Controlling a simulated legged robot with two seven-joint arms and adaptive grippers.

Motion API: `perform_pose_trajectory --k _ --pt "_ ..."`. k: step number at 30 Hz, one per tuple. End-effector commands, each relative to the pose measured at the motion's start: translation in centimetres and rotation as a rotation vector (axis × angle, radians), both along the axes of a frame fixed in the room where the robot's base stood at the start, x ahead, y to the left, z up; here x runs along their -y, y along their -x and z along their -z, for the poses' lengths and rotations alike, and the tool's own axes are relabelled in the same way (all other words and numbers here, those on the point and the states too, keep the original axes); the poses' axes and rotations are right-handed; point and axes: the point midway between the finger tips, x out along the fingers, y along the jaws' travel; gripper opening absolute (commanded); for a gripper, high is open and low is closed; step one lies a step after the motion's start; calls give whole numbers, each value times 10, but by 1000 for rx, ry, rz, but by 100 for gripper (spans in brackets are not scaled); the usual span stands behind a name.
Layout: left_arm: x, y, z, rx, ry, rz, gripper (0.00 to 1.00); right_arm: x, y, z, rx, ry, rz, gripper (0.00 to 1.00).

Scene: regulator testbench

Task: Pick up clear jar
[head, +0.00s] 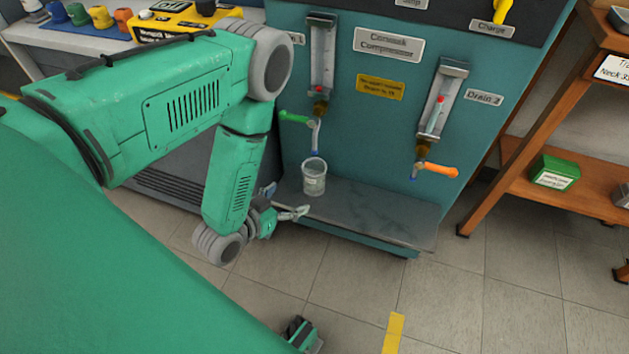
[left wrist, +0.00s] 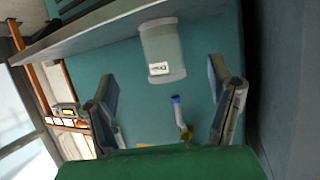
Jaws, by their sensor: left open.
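The clear jar (head: 314,177) stands upright on the grey shelf (head: 375,217) of the teal testbench, below the green-handled drain valve (head: 297,118). It has a small white label, which also shows on the jar in the left wrist view (left wrist: 162,48). My left gripper (head: 283,202) is open and empty, just left of the jar and apart from it. In the left wrist view, the picture is turned over and the jar appears ahead, between the directions of the two spread fingers.
A blue-tipped spout hangs close above the jar. An orange-handled valve (head: 437,170) is to the right. A wooden rack (head: 560,190) with a green box (head: 554,172) stands at the right. The shelf right of the jar is clear.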

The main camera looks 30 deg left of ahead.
Motion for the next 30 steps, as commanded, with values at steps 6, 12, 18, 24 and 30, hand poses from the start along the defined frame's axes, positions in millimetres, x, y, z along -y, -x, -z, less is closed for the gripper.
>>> perform_pose_trajectory --k 6,12,18,24,30 --pt "2 -42 19 2 3 2 75 1 0 17 -1 1 2 0" --pt "2 -59 26 -2 8 0 75 1 0 22 0 1 1 0" --pt "5 -81 28 3 4 1 75 0 0 34 0 0 1 0" --pt "9 -106 35 -2 1 2 75 1 0 47 -1 1 1 0" --pt "7 -112 36 -3 4 0 75 1 0 48 -1 1 2 0"
